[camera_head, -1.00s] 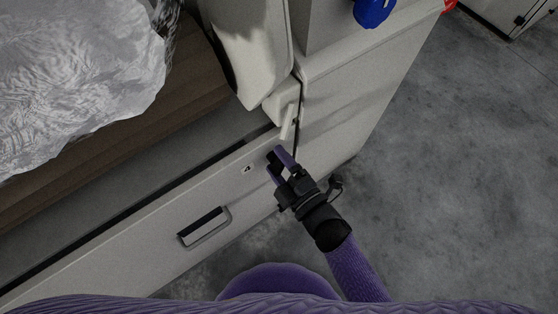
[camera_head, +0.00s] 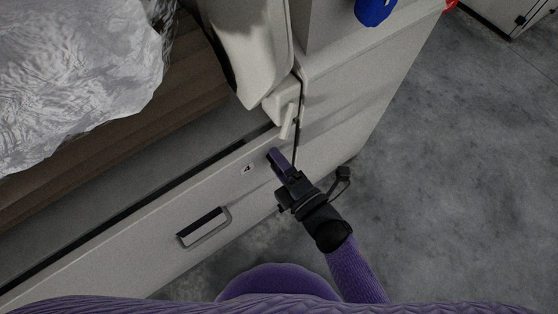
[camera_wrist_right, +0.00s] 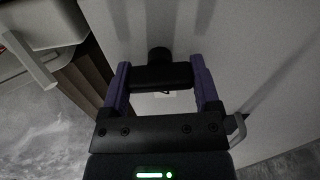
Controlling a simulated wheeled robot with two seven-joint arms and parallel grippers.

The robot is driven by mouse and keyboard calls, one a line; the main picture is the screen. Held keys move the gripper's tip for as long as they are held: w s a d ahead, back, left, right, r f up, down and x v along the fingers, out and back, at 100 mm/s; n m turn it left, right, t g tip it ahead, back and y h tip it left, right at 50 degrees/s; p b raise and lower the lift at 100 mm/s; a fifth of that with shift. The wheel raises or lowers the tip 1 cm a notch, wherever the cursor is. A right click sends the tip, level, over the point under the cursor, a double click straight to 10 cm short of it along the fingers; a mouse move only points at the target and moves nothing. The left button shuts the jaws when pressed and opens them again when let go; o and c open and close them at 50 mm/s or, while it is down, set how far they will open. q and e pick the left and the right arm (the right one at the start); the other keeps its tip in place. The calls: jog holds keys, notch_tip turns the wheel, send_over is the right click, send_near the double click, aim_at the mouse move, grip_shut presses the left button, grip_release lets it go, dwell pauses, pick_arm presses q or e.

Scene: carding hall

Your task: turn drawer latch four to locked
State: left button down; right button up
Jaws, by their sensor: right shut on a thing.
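The drawer front (camera_head: 150,250) is pale, with a small white label reading 4 (camera_head: 247,169). My right gripper (camera_head: 274,157) is at the drawer front, just right of the label. In the right wrist view, the right gripper's two purple fingers (camera_wrist_right: 160,78) stand on either side of a dark latch bar (camera_wrist_right: 158,76) and are shut on it. My left gripper is not in view.
A dark-framed drawer handle (camera_head: 205,228) is left of the gripper. A white lever (camera_head: 287,122) sticks out just above the fingers. Crumpled clear wrapping (camera_head: 75,75) lies at upper left. A blue object (camera_head: 374,10) is at the top. Grey floor (camera_head: 450,190) is clear at right.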

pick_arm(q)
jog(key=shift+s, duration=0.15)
pick_arm(e)
jog(key=shift+f, duration=0.1)
jog(key=o, duration=1.1)
jog(key=shift+c, duration=0.2)
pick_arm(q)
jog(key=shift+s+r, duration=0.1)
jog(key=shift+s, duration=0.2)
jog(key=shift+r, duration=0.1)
pick_arm(e)
jog(key=shift+s, duration=0.1)
pick_arm(q)
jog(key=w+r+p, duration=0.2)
jog(key=p, duration=0.1)
pick_arm(e)
jog(key=v, duration=1)
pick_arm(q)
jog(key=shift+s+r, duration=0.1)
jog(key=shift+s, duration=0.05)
